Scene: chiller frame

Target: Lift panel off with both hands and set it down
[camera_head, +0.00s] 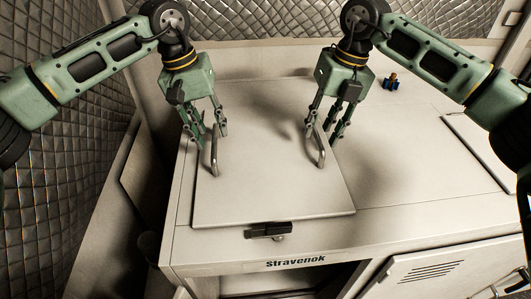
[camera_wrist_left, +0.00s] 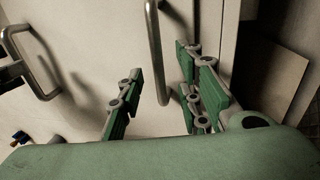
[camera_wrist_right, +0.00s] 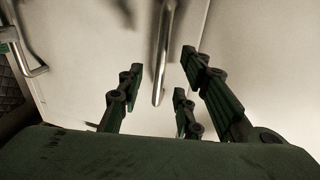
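The pale flat panel (camera_head: 262,190) lies on top of the white cabinet and has two upright metal bar handles. My left gripper (camera_head: 208,137) is open at the left handle (camera_head: 214,155). In the left wrist view that handle (camera_wrist_left: 155,50) runs between the spread fingers, with gaps on both sides. My right gripper (camera_head: 325,132) is open at the right handle (camera_head: 321,152). In the right wrist view this handle (camera_wrist_right: 163,50) also lies between the spread fingers, apparently untouched. The panel's far part is partly hidden by the grippers.
A black latch (camera_head: 268,230) sits at the panel's front edge, above the "Stravenok" label (camera_head: 295,262). Bare cabinet top (camera_head: 400,150) lies to the right of the panel. A small blue and brass fitting (camera_head: 391,81) stands at the back right. A quilted wall (camera_head: 60,170) is on the left.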

